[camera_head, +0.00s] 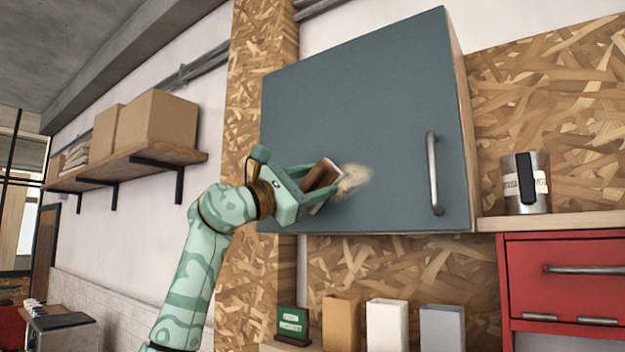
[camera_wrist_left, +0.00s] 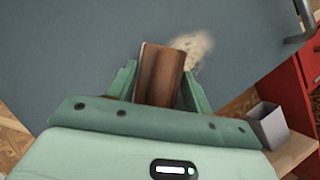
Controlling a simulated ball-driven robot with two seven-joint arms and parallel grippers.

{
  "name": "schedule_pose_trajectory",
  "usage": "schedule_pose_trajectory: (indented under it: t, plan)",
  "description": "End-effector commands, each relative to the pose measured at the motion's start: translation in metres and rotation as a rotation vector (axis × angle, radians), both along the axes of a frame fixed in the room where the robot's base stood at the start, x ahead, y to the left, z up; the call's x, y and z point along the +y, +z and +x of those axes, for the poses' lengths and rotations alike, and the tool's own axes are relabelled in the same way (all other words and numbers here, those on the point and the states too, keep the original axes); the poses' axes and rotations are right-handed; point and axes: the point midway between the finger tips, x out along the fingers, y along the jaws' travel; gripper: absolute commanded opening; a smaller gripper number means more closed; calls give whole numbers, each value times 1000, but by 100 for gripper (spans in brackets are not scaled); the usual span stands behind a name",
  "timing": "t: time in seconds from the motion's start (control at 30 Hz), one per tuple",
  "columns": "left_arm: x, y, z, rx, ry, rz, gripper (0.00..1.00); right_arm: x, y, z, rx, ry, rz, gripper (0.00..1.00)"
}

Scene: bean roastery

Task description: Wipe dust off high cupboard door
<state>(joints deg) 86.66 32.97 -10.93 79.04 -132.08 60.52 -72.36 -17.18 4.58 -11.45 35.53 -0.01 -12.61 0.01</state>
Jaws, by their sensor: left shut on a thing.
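The high cupboard door (camera_head: 350,100) is a blue-grey panel with a vertical metal handle (camera_head: 433,172) at its right side. A pale beige dust patch (camera_head: 354,179) lies on its lower middle. My left gripper (camera_head: 322,186) is shut on a brown block-shaped wiper (camera_head: 321,174), close against the door just left of the dust. In the left wrist view the wiper (camera_wrist_left: 160,75) sits between both fingers, and the dust (camera_wrist_left: 194,46) shows past its upper right edge. Whether the wiper touches the door is hard to tell. My right gripper is not in view.
A metal canister (camera_head: 526,184) stands on a ledge right of the cupboard, above a red cabinet (camera_head: 565,275). Below the door, several bags, including a white one (camera_head: 387,325), and a green sign (camera_head: 293,322) stand. A shelf (camera_head: 130,165) with cardboard boxes (camera_head: 157,120) is at left.

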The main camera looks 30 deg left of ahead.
Motion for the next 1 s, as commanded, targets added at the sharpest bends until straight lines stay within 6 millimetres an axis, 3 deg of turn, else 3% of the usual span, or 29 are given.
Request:
schedule_pose_trajectory:
  t: [0.37, 1.0]
  plan:
    - [-3, 0, 5, 0, 0, 1, 32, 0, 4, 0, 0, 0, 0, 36]
    - [-50, 0, 0, 0, 0, 1, 32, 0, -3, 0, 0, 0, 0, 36]
